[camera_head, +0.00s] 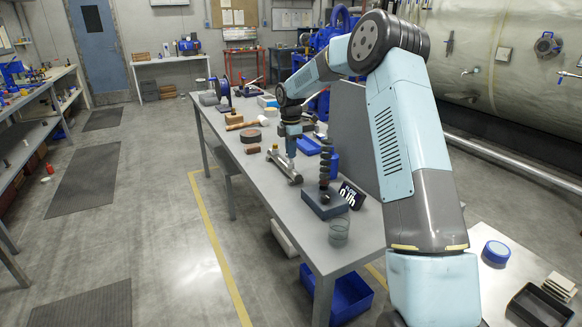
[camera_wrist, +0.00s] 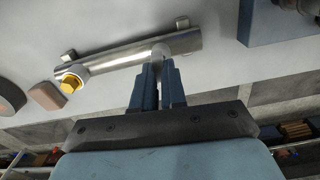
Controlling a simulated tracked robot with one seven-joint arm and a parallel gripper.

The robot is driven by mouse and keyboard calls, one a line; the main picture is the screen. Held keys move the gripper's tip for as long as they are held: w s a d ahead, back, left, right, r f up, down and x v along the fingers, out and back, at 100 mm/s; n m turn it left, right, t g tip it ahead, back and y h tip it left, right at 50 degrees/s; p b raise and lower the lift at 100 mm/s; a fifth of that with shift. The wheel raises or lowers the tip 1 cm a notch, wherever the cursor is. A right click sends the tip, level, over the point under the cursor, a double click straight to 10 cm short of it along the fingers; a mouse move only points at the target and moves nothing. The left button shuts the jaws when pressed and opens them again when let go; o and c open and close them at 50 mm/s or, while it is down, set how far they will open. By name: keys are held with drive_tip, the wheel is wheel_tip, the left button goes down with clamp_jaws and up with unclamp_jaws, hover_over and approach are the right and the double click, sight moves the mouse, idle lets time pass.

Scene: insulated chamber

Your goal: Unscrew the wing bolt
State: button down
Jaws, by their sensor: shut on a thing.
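A shiny metal tube (camera_wrist: 125,57) lies on the grey workbench. It has a yellow-centred fitting (camera_wrist: 70,82) at one end and short metal studs on its side. In the head view the tube (camera_head: 281,162) lies near the bench's front edge. My gripper (camera_wrist: 160,64) points at the tube, its two blue fingers close together around a small pale rounded piece (camera_wrist: 160,51) on the tube's side. This piece seems to be the wing bolt; its wings are mostly hidden by the fingers. In the head view my gripper (camera_head: 291,153) reaches down beside the tube.
A dark stacked part on a grey block (camera_head: 325,203), a glass beaker (camera_head: 339,231) and a small display (camera_head: 352,195) stand nearer on the bench.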

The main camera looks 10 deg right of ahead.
drive_tip(key=shift+r, duration=1.95)
